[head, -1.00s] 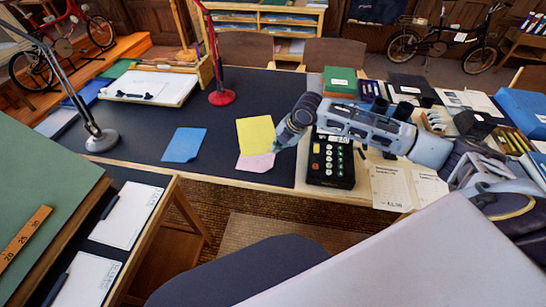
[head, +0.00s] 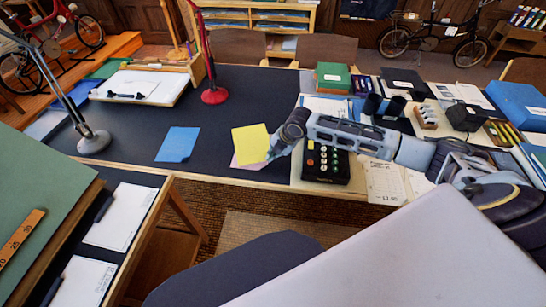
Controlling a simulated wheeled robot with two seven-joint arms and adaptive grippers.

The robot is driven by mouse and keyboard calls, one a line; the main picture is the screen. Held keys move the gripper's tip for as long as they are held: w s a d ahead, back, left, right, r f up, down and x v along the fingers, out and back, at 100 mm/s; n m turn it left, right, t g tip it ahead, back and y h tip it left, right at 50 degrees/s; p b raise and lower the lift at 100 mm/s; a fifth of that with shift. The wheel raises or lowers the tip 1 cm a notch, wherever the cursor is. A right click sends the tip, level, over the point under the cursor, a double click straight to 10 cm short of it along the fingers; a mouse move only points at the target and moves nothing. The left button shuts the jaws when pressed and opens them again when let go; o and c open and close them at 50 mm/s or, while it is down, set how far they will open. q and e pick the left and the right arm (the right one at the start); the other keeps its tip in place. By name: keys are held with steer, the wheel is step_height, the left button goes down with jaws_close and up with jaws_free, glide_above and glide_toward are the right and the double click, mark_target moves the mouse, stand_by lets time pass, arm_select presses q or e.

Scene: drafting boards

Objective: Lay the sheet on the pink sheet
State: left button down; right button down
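The yellow sheet (head: 250,142) is at my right gripper (head: 271,154), which appears shut on its lower right edge; the fingertips are small and partly hidden. The pink sheet (head: 236,161) lies on the dark desk mat near the front edge, mostly covered from view by the yellow sheet. Only its left and lower margins show. I cannot tell whether the yellow sheet touches it. My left gripper is not in view.
A blue sheet (head: 177,144) lies to the left on the dark mat (head: 215,115). A red lamp base (head: 214,96) stands behind. The mat between the sheets and the red lamp is clear.

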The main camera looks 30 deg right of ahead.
steer(key=shift+f, duration=0.75)
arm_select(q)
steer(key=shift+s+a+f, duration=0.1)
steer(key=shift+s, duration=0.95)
